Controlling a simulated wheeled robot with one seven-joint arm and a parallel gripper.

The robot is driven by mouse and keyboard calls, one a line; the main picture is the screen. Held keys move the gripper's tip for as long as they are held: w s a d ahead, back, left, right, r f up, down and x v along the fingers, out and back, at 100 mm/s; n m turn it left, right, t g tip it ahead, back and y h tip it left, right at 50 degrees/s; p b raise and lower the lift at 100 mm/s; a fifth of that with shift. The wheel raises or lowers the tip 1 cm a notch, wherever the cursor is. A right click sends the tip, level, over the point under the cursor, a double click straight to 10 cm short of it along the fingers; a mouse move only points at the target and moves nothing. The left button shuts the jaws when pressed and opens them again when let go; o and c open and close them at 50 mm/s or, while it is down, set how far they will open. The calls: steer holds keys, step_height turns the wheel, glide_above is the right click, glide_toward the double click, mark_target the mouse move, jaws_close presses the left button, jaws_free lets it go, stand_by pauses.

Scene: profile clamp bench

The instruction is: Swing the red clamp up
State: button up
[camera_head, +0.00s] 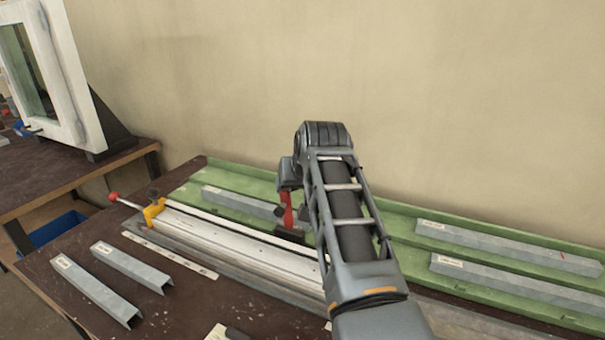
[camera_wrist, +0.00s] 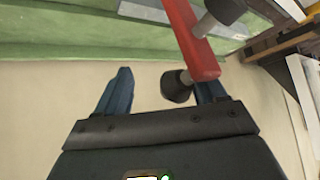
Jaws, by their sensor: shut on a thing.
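The red clamp (camera_head: 287,208) stands roughly upright in the head view, below the end of my arm and above the long pale profile bed. The bar passes in front of the right finger. In the head view the fingers are too small and covered to make out.
A yellow clamp (camera_head: 154,211) with a red-knobbed lever sits at the bed's left end. Grey metal channels (camera_head: 520,246) lie in the green tray (camera_head: 395,208) along the wall. More channels (camera_head: 131,267) lie on the dark bench at front left. A white-framed window (camera_head: 70,80) stands on another table.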

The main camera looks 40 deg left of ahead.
steer(key=v, duration=0.7)
steer(key=shift+w, duration=0.45)
steer(key=shift+r, duration=0.15)
steer(key=shift+c, duration=0.5)
